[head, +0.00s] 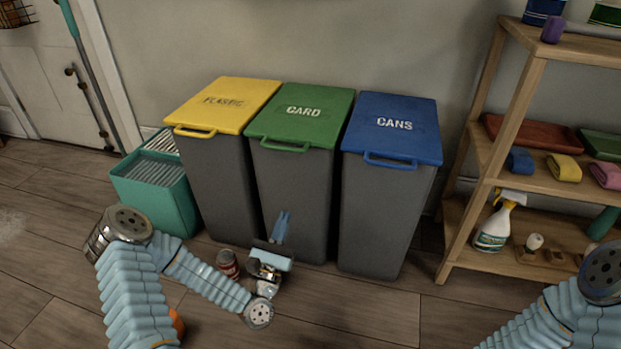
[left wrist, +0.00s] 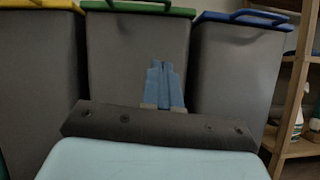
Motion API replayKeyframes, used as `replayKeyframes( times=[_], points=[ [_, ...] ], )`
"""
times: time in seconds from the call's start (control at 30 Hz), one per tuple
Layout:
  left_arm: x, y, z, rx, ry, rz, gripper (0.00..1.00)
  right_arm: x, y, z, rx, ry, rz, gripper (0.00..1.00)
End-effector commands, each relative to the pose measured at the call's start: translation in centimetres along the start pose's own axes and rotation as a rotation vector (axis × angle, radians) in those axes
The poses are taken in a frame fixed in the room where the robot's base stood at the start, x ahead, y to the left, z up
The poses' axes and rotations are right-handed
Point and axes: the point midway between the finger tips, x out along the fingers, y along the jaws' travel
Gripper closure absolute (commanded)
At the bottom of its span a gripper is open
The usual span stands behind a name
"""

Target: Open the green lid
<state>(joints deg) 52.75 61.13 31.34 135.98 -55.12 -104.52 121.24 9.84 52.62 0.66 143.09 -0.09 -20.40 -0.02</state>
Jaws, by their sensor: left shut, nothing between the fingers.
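The green lid (head: 301,115), marked CARD, lies closed on the middle grey bin (head: 290,190), with a green handle (head: 278,146) along its front edge. In the left wrist view the lid's front edge (left wrist: 140,8) crosses the top. My left gripper (head: 281,226) is in front of the middle bin's lower front, well below the handle. Its blue fingers (left wrist: 164,84) are shut together with nothing between them. My right gripper is out of view; only part of my right arm shows at the lower right.
A yellow-lidded bin (head: 222,104) stands at left and a blue-lidded bin (head: 393,126) at right. A teal crate (head: 162,200) is left of them. A can (head: 228,263) lies on the floor by my left arm. A wooden shelf (head: 485,150) stands at right.

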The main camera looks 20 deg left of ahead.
Motion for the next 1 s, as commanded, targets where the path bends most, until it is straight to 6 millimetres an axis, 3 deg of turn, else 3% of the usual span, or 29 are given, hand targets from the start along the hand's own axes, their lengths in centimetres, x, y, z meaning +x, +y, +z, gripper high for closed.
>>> replayKeyframes(
  times=[0.1,0.23,0.7,1.0],
  points=[
    [-0.1,1.5,0.6,-0.084,-0.063,0.053,1.00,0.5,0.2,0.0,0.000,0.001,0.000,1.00],
    [1.1,1.7,1.0,-0.095,-0.073,0.055,1.00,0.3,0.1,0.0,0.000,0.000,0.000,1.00],
    [10.3,2.2,1.9,-0.092,-0.069,0.054,1.00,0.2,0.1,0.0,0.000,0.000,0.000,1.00],
    [12.2,2.5,4.3,-0.093,-0.066,0.054,1.00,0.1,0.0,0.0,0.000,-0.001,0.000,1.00]
  ],
)
